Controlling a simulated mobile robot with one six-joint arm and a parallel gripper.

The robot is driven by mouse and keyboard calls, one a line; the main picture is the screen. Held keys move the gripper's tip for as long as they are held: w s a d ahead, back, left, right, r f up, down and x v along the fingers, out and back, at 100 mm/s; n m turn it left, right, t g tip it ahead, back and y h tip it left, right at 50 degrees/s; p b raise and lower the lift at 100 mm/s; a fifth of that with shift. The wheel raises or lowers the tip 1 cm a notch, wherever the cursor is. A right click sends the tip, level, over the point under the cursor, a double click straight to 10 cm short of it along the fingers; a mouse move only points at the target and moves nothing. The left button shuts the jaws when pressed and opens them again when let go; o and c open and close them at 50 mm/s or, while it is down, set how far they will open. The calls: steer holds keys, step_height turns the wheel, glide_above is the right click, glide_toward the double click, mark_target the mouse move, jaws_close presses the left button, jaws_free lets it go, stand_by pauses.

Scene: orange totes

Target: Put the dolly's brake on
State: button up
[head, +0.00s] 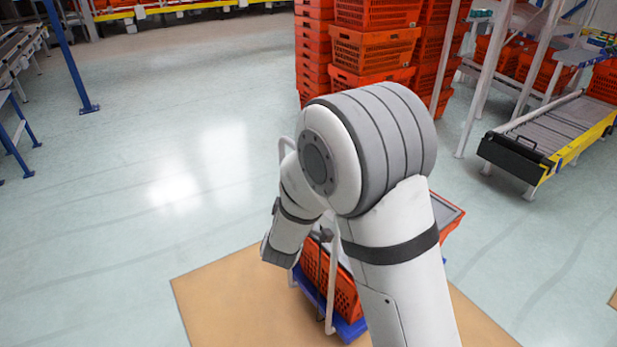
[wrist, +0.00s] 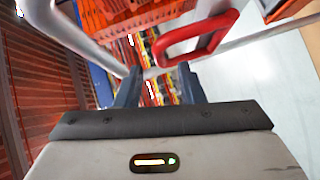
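The dolly shows in the head view as a blue base (head: 350,328) with white tube handles, carrying orange totes (head: 313,262); my arm hides much of it. In the wrist view, a red loop-shaped lever (wrist: 198,38) sits by the dolly's white tube (wrist: 78,30), just past my fingertips and toward the right finger. My gripper (wrist: 158,84) has its two dark fingers apart, with nothing clearly held between them. I cannot tell whether a finger touches the lever or tube. In the head view my fingers are hidden.
The dolly stands on a tan floor patch (head: 222,305). Tall stacks of orange totes (head: 372,50) stand behind it. A roller conveyor (head: 555,135) is at right, and blue rack legs (head: 70,60) are at left. The floor at left is clear.

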steer(key=shift+t, duration=0.3)
steer(key=w, duration=0.2)
steer(key=w+f, duration=0.1)
steer(key=w, duration=0.5)
steer(key=shift+d+f, duration=0.15)
steer(key=shift+d, duration=0.25)
jaws_close()
